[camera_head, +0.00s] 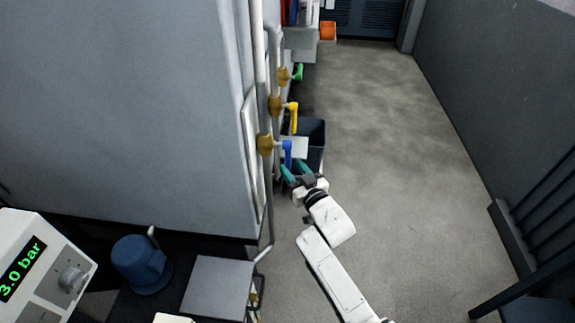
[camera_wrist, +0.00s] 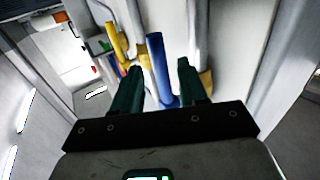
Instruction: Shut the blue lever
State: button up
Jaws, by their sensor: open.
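The blue lever (camera_head: 288,152) sits on a brass valve body (camera_head: 265,144) on a vertical pipe along the grey cabinet's edge. In the wrist view the blue lever (camera_wrist: 159,68) stands between the two green fingers of my gripper (camera_wrist: 157,72). My gripper (camera_head: 295,172) is open, its fingers close to the lever's free end in the head view. I cannot tell whether either finger touches it.
A yellow lever (camera_head: 294,116) and a green lever (camera_head: 298,72) are on other valves beyond the blue one. A dark bin (camera_head: 315,138) stands behind my gripper. A blue motor-like unit (camera_head: 141,264) is at lower left. The floor (camera_head: 400,150) to the right is clear.

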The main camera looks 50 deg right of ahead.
aim_at(289, 165)
jog(key=shift+b+x, duration=0.95)
jog(key=shift+x, duration=0.9)
grip_shut()
